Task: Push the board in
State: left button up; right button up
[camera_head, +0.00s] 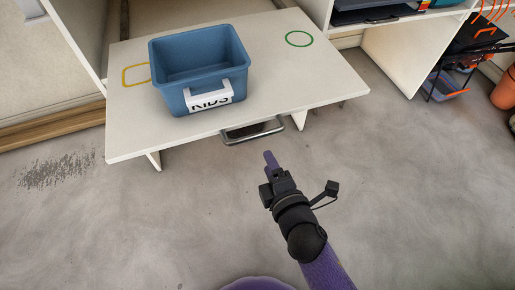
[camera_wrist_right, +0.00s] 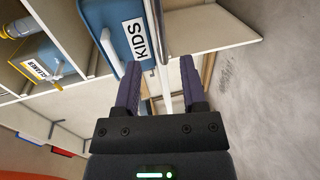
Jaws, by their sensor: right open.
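The board (camera_head: 290,80) is a white flat panel standing out from the white furniture, with a grey metal handle (camera_head: 281,124) on its front edge. The board also shows in the right wrist view (camera_wrist_right: 222,32). A blue bin (camera_head: 200,55) labelled KIDS stands on the board, left of its middle; it also shows in the wrist view (camera_wrist_right: 104,18). My right gripper (camera_head: 270,158) is open and empty in front of the handle, apart from it in the head view. In the wrist view a grey bar runs ahead of the gap between its fingers (camera_wrist_right: 160,85). My left gripper is out of view.
A yellow outline (camera_head: 127,76) and a green ring (camera_head: 299,38) mark the board's top. An orange pot (camera_head: 504,92) and a dark rack stand at the far right. The grey floor (camera_head: 150,220) in front is clear.

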aim_at(256, 135)
jog(key=b+x, duration=0.4)
jog(key=x, duration=0.6)
jog(key=shift+r, duration=0.1)
jog(key=c, duration=0.6)
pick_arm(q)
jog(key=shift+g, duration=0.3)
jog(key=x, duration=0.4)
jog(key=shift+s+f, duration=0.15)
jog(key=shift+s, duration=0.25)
pick_arm(e)
grip_shut()
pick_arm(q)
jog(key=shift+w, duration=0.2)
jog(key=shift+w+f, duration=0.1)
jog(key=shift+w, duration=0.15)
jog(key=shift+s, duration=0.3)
